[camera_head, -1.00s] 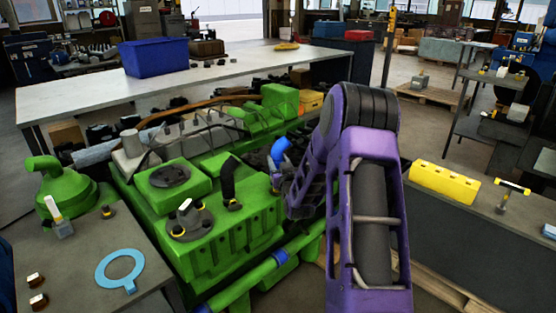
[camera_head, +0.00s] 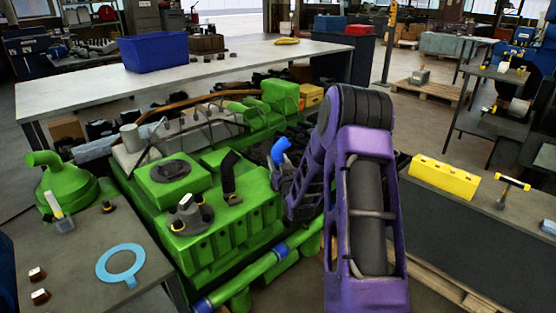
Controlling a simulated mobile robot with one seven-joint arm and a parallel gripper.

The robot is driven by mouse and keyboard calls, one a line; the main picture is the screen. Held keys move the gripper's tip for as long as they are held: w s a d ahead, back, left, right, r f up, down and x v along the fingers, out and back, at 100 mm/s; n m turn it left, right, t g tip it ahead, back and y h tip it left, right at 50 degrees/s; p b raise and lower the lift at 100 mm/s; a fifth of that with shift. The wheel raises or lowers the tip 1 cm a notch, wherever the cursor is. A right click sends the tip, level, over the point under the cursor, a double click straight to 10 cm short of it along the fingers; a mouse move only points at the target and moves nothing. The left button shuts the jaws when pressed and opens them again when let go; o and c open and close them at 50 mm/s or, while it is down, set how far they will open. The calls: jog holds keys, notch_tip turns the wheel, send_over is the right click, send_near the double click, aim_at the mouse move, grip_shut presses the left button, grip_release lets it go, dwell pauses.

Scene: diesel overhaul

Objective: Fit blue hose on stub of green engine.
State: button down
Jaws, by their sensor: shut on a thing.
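The green engine (camera_head: 205,245) fills the middle of the view. The blue hose (camera_head: 281,149) is a short bent piece, raised at the engine's right side. My gripper (camera_head: 276,172) is shut on the hose's lower part. Its fingers and wrist partly cover the hose's lower end. I cannot make out the stub under it, or whether hose and stub touch. A black bent hose (camera_head: 229,172) stands upright on the engine, left of the blue hose.
A grey bench (camera_head: 85,280) at the left carries a light blue ring (camera_head: 120,263) and a green housing (camera_head: 60,185). A yellow block (camera_head: 444,177) lies on the dark bench at right. A long table (camera_head: 90,100) with a blue bin (camera_head: 155,53) stands behind.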

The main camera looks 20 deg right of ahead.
jog(key=shift+f, duration=0.65)
dwell(0.6)
jog(key=shift+c, duration=1.5)
grip_release()
jog(key=s+a, duration=0.3)
jog(key=s, duration=1.4)
